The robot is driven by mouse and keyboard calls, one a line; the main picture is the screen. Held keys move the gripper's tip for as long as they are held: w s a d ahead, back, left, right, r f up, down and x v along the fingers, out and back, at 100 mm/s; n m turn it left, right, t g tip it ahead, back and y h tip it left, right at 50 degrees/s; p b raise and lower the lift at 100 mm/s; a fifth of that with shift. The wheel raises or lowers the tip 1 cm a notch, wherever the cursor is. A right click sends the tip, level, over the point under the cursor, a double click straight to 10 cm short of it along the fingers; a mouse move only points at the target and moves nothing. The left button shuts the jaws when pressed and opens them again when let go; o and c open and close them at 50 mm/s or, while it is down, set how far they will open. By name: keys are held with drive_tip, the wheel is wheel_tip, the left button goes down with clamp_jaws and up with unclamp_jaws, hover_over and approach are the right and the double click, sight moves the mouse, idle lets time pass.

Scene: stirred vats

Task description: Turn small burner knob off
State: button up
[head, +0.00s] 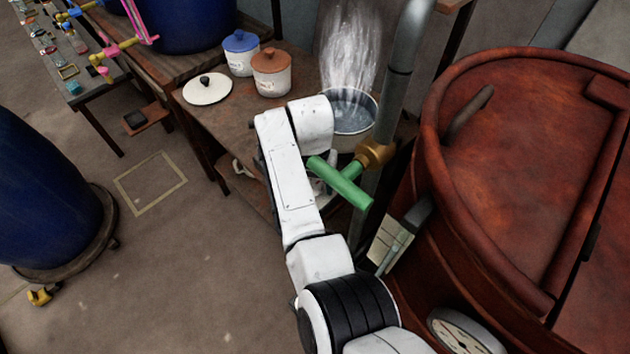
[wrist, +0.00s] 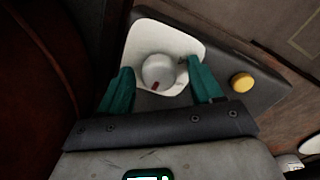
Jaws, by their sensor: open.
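In the wrist view a round pale grey knob (wrist: 159,72) with a red mark on its lower edge sits on a white plate (wrist: 150,36) set in a dark panel. My gripper (wrist: 160,66) is open, with one teal finger on each side of the knob. I cannot tell whether either finger touches it. In the head view a metal pot (head: 350,122) of water stands on the wooden bench with white steam rising from it. My arm hides the knob, and the burner does not show there.
A yellow button (wrist: 242,82) is right of the knob. A green valve handle (head: 340,182) on a vertical pipe (head: 405,55) and a large red vat (head: 530,150) stand close to my arm's right. Lidded jars (head: 271,73) and a loose white lid (head: 207,90) lie on the bench.

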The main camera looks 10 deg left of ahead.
drive_tip(key=shift+r, duration=0.1)
wheel_tip(320, 180, up, 7)
drive_tip(key=shift+a+r, duration=0.15)
idle(0.3)
idle(0.5)
